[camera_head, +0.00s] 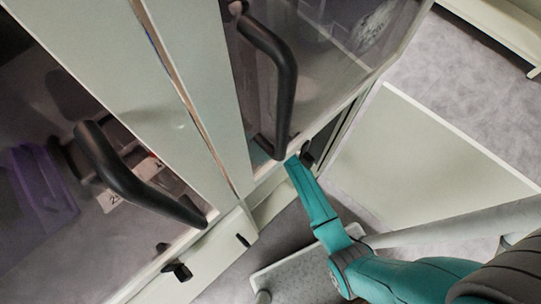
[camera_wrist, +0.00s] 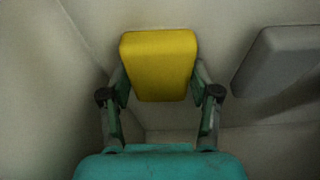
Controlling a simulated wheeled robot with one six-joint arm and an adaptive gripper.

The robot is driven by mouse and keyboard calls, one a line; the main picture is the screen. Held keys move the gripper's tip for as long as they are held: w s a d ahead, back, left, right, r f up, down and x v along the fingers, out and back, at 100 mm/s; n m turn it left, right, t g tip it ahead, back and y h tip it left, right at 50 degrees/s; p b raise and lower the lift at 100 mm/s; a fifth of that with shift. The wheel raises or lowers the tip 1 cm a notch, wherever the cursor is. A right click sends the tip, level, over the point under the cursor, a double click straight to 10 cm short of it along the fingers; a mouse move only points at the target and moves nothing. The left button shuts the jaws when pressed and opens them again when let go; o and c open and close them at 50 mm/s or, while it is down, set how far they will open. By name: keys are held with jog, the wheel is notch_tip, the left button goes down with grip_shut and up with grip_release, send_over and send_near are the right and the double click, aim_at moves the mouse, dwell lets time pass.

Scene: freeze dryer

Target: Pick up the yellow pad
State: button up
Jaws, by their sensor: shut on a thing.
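The yellow pad (camera_wrist: 160,62) shows in the wrist view as a rounded block in the upper middle. My gripper (camera_wrist: 160,92) is shut on the pad, with one finger at each side of it. In the head view my teal arm reaches up to the lower part of the cabinet, and the fingertips and the pad are hidden there.
A grey pad (camera_wrist: 277,62) lies to the right of the yellow one, near pale walls. In the head view, glass cabinet doors have black handles (camera_head: 282,80) and (camera_head: 135,180). A pale open panel (camera_head: 420,150) stands right of my arm.

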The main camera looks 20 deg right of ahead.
jog(key=shift+r, duration=0.1)
jog(key=shift+r, duration=0.9)
notch_tip(320, 180, up, 2)
jog(key=shift+r, duration=0.1)
jog(key=w+a, duration=0.8)
jog(key=a, duration=0.1)
jog(key=w+a, duration=0.4)
jog(key=shift+a, duration=0.25)
